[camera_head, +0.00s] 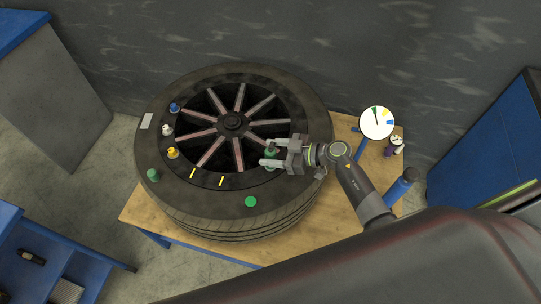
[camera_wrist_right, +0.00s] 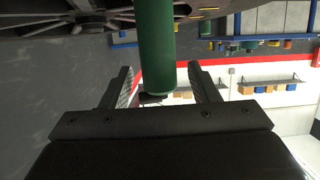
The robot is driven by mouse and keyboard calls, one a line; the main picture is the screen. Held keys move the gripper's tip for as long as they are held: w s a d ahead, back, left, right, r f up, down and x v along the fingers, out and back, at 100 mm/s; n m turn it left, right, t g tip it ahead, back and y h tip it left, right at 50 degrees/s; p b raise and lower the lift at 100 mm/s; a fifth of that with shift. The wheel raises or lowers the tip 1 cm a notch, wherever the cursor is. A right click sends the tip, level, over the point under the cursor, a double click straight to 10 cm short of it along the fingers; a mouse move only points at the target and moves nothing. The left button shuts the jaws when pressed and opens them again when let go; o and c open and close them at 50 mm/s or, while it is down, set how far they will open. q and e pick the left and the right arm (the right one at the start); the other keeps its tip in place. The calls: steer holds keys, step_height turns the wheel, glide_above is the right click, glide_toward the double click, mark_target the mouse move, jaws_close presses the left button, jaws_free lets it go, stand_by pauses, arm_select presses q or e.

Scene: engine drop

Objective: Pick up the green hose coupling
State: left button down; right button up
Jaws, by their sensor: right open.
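A green cylinder, which looks like the green hose coupling (camera_head: 271,152), stands at the right side of the wheel's rim. My right gripper (camera_head: 268,154) is open around it, with one finger on each side. In the right wrist view the green coupling (camera_wrist_right: 156,45) comes down from the top between the two open fingers (camera_wrist_right: 161,78), with gaps visible on both sides. The fingers partly hide it in the head view. My left gripper is not in view.
The large tyre and wheel (camera_head: 165,105) lie on a wooden table (camera_head: 135,212). Blue (camera_head: 174,107), white (camera_head: 166,130), yellow (camera_head: 173,153) and green (camera_head: 153,175) fittings sit at its left. A green disc (camera_head: 250,201) is in front. A round dial (camera_head: 377,122) stands right.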

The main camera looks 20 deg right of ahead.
steer(key=shift+w+a+f, duration=0.15)
steer(key=shift+w+a, duration=0.05)
steer(key=shift+a, duration=0.1)
steer(key=shift+c, duration=0.4)
steer(key=c, duration=1)
step_height(320, 180, up, 10)
steer(key=shift+r+p, duration=0.1)
steer(key=shift+p, duration=0.55)
steer(key=shift+p, duration=0.6)
